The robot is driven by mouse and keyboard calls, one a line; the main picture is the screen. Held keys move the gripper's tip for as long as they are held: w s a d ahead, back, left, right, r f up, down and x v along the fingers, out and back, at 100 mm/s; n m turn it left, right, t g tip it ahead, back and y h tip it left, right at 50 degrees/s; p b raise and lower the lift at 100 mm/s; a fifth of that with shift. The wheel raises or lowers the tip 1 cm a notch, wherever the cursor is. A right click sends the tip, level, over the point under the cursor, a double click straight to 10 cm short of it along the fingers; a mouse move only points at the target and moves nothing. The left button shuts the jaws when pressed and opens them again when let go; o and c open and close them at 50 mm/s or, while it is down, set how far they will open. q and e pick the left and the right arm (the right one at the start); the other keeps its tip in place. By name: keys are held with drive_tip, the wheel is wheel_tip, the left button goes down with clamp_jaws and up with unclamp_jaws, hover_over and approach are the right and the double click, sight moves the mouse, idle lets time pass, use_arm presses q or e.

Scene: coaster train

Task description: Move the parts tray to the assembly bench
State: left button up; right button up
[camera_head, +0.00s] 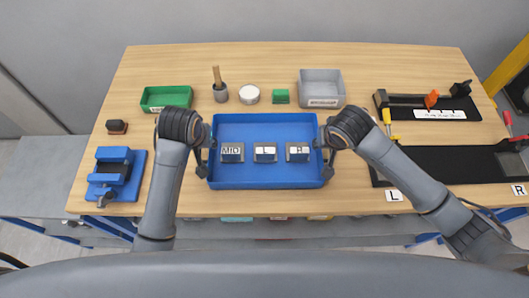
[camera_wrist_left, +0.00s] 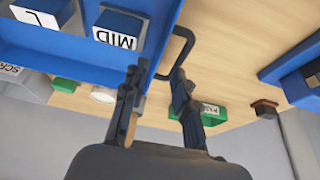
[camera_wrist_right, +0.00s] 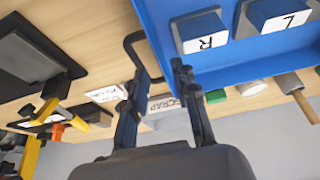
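The parts tray (camera_head: 265,128) is a blue open tray on the wooden bench, holding blue blocks labelled MID (camera_head: 231,153), L (camera_head: 265,152) and R (camera_head: 297,152). It has a black loop handle on each end, seen in the left wrist view (camera_wrist_left: 187,45) and the right wrist view (camera_wrist_right: 131,42). My left gripper (camera_head: 205,160) is at the tray's left end, fingers apart, at the tray wall and handle. My right gripper (camera_head: 326,158) is at the right end, fingers apart, near the other handle. Whether the fingers touch the handles is unclear.
A green bin (camera_head: 166,98), a pot with a wooden handle (camera_head: 220,93), a white round item (camera_head: 249,94), a green block (camera_head: 280,97) and a grey scrap bin (camera_head: 321,88) stand behind the tray. A blue vise (camera_head: 117,172) is left; black fixtures (camera_head: 440,163) are right.

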drive_tip(key=shift+v, duration=2.25)
drive_tip(key=shift+a, duration=0.1)
